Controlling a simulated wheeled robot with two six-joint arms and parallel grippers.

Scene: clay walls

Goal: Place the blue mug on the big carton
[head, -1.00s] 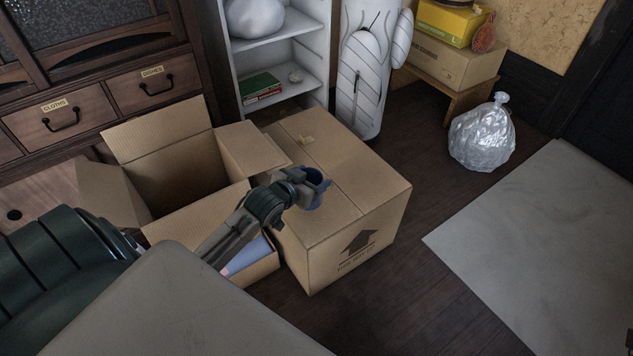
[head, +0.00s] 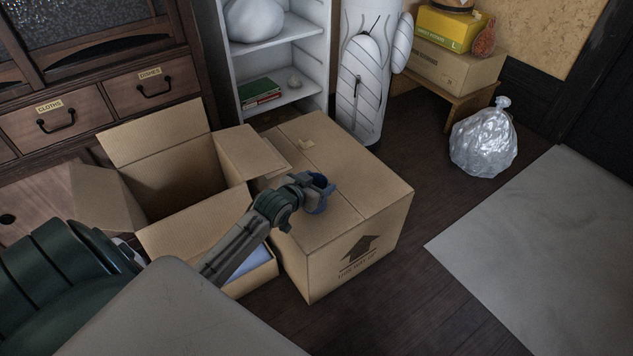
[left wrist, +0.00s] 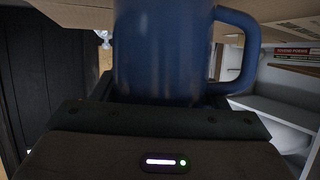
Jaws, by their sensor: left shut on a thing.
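The blue mug (left wrist: 165,55) fills the middle of the left wrist view, its handle to the right. My left gripper (head: 318,186) is shut on it. In the head view only a small part of the mug (head: 321,205) shows, mostly hidden by the gripper. The big carton (head: 375,190) is closed and stands on the floor, with an up arrow on its front side. The mug and gripper appear over the left part of its top. Whether the mug touches the carton cannot be told. My right gripper is not in view.
An open carton (head: 190,220) with raised flaps stands directly left of the big carton. White shelves (head: 285,55) and a white wrapped object (head: 362,80) stand behind. A silvery bag (head: 484,140) and a pale mat (head: 550,250) lie right. The carton's top is otherwise mostly clear.

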